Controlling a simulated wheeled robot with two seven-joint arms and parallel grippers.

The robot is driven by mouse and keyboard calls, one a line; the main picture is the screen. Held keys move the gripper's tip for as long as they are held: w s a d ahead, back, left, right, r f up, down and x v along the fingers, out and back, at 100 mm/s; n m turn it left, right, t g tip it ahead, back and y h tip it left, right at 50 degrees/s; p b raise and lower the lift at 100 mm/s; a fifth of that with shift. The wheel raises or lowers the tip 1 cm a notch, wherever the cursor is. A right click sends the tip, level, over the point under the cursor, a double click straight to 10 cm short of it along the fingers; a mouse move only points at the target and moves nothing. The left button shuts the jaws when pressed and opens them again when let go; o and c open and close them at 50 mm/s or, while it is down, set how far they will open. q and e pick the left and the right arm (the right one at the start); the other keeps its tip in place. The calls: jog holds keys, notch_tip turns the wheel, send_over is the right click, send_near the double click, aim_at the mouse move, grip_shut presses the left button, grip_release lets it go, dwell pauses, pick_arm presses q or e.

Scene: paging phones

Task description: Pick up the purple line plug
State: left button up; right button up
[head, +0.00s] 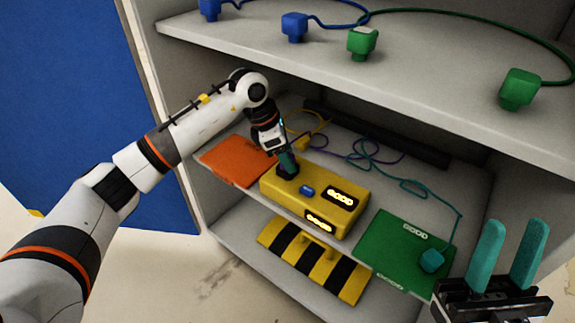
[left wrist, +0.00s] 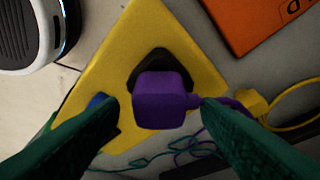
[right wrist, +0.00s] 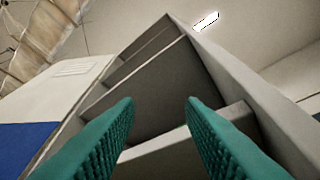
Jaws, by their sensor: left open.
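The purple line plug (left wrist: 163,98) shows in the left wrist view, over a black socket (left wrist: 163,62) on the yellow box (left wrist: 190,60). It seems to be seated in that socket. My left gripper (left wrist: 165,125) is open, with one finger on each side of the plug and gaps still showing. In the head view my left gripper (head: 288,163) reaches down to the left end of the yellow box (head: 310,205) and hides most of the plug. My right gripper (head: 505,255) is open and empty at the lower right, away from the box.
An orange pad (head: 237,160) lies left of the box. A green pad (head: 400,245) with a teal plug (head: 431,260) lies right. A yellow plug (head: 303,143) and cords lie behind. The upper shelf (head: 440,75) overhangs, holding blue and green plugs.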

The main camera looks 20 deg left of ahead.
pick_arm(q)
jog(key=c, duration=1.2)
jog(key=shift+o, duration=0.2)
